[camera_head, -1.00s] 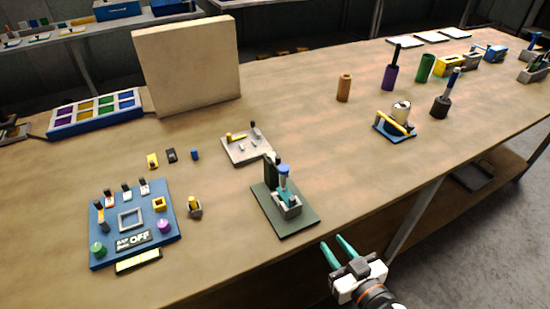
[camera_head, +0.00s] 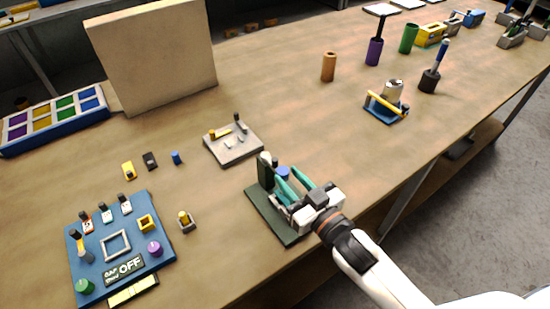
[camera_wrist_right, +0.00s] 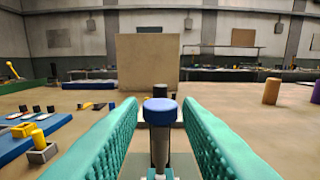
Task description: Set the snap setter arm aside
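The snap setter is a dark green base plate (camera_head: 262,212) with a dark upright block (camera_head: 265,172) and a blue-capped post. The blue cap (camera_head: 281,173) also shows in the right wrist view (camera_wrist_right: 160,108), atop a grey shaft. I cannot tell which part is its arm. My right gripper (camera_head: 288,170) is over the setter, its teal fingers open. In the right wrist view the fingers stand on either side of the blue cap, with gaps on both sides. The setter's lower part is mostly hidden behind the gripper. My left gripper is not in view.
A blue panel marked OFF (camera_head: 88,247) lies at left, a small grey-yellow piece (camera_head: 186,222) beside it. A light grey tray (camera_head: 240,150) sits behind the setter. A tall tan board (camera_head: 155,55) stands at the back. Bare tabletop lies right of the tray.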

